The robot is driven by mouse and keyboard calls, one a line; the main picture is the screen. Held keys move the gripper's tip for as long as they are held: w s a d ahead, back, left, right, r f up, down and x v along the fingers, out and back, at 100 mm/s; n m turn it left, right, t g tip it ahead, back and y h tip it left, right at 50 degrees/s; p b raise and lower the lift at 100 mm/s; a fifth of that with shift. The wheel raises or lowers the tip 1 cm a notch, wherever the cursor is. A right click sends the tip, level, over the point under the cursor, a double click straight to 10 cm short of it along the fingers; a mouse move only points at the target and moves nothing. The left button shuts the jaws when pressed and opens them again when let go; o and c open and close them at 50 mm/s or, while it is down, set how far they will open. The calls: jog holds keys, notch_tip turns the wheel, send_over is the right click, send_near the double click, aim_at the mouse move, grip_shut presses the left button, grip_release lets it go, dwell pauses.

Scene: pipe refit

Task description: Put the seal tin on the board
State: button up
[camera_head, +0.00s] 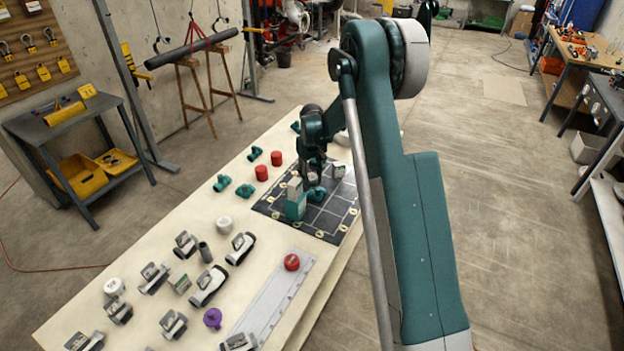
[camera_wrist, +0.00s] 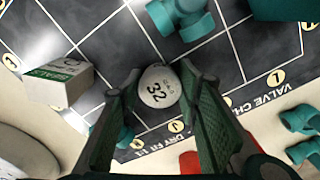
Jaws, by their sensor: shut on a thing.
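The seal tin appears to be the round white tin marked 32 (camera_wrist: 158,90). My gripper (camera_wrist: 159,84) is shut on it, one finger on each side, and the marked face is towards the wrist camera. The board (camera_wrist: 110,50) is dark with a white grid and yellow round marks. The tin is over the board near its lettered edge; I cannot tell whether it touches. In the head view my gripper (camera_head: 313,178) is at the far part of the board (camera_head: 322,218), and the tin cannot be made out there.
On the board are a white-and-green box (camera_wrist: 58,84), a teal fitting (camera_wrist: 180,16) and a tall grey-and-teal item (camera_head: 295,202). Red tins (camera_head: 261,173) and teal fittings (camera_head: 245,190) stand left of the board.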

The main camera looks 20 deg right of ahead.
aim_at(312, 177)
jog(key=shift+f, duration=0.2)
jog(key=o, duration=0.9)
jog(key=shift+r, duration=0.2)
notch_tip(312, 177, up, 12)
jog(key=p, duration=0.1)
dwell(0.3)
